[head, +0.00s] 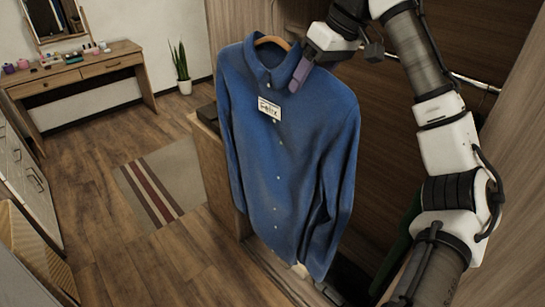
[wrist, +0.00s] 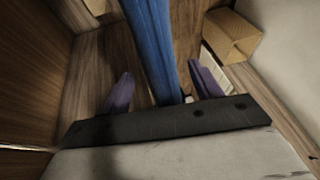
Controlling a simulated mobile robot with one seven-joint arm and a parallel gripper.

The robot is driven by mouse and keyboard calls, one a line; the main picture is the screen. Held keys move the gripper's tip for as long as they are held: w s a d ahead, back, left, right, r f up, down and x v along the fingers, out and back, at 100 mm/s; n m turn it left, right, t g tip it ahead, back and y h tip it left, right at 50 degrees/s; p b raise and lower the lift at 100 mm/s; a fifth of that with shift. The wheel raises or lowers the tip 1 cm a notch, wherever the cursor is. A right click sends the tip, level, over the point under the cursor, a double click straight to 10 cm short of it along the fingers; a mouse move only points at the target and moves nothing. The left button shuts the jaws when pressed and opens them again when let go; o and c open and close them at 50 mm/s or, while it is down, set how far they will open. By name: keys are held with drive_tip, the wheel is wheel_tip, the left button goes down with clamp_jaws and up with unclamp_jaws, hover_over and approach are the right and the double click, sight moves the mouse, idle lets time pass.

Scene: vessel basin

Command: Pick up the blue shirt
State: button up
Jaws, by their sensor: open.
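The blue shirt (head: 275,160) hangs upright on a wooden hanger (head: 272,41), with a white name tag on its chest. My gripper (head: 298,75) is at the shirt's collar and shoulder, on the right side. In the wrist view the shirt (wrist: 152,45) shows edge-on as a blue strip between the two purple fingers of my gripper (wrist: 160,90). The fingers are apart, with a gap visible on the left side of the shirt. The right finger is close to the cloth; I cannot tell if it touches.
A wooden cabinet panel (head: 212,165) stands just left of the shirt, with wardrobe walls behind and to the right. A cardboard box (wrist: 230,37) shows in the wrist view. A striped rug (head: 160,190), a potted plant (head: 181,65) and a wooden desk (head: 80,72) are farther left.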

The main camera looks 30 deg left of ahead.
clamp_jaws()
idle(0.4)
drive_tip(key=shift+r, duration=0.15)
